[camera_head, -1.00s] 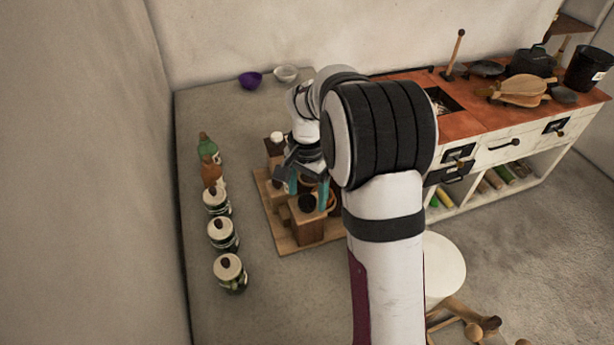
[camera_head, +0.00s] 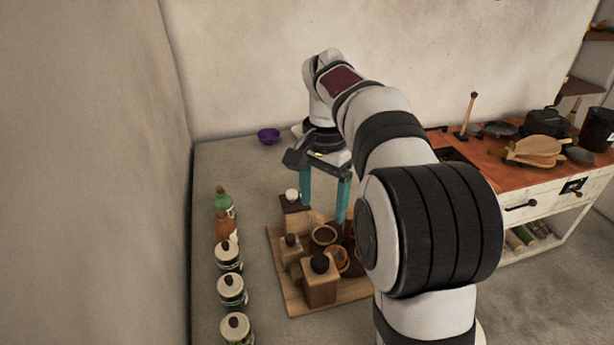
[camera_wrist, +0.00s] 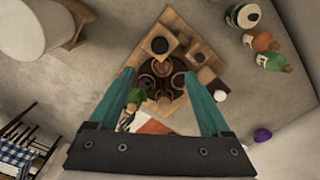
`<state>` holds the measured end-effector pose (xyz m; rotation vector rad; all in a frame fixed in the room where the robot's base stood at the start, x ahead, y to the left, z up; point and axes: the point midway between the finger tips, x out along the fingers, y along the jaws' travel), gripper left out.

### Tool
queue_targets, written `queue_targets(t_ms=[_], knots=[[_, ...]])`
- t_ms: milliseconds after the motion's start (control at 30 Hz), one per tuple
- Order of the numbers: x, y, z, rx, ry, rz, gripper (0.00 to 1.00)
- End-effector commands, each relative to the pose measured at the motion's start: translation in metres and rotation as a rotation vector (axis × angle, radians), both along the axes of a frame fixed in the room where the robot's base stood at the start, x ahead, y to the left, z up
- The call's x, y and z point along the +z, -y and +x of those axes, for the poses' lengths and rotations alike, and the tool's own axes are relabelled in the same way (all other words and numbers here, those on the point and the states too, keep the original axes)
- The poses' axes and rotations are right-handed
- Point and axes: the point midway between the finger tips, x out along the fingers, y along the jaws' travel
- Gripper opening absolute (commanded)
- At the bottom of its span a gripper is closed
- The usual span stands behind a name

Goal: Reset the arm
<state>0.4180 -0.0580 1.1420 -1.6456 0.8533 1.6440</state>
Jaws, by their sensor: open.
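My gripper (camera_head: 325,212) is open, with two teal fingers pointing down, and nothing is seen between them. The board bears wooden blocks with dark and white knobs, such as the front block (camera_head: 320,287), and a round dark-topped cup (camera_head: 324,236). My arm hides the board's right side in the head view.
A green bottle (camera_head: 223,204), an orange bottle (camera_head: 226,227) and several lidded jars (camera_head: 232,291) stand in a row left of the board. An orange-topped worktop (camera_head: 480,173) with utensils is at the right.

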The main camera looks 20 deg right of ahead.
Motion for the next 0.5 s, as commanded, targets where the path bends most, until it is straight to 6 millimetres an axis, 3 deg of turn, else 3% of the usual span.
queue_targets(t_ms=[100,167,267,300,400,500], knots=[[0.001,-0.003,-0.006,0.010,-0.001,0.004,0.81],[0.005,-0.012,-0.025,0.048,0.000,0.014,0.81],[0.006,-0.039,-0.092,0.168,0.003,0.052,0.81],[0.001,-0.050,-0.124,0.223,0.004,0.070,0.81],[-0.023,-0.073,-0.200,0.342,0.010,0.111,0.81],[-0.051,-0.086,-0.255,0.424,0.016,0.142,0.81]])
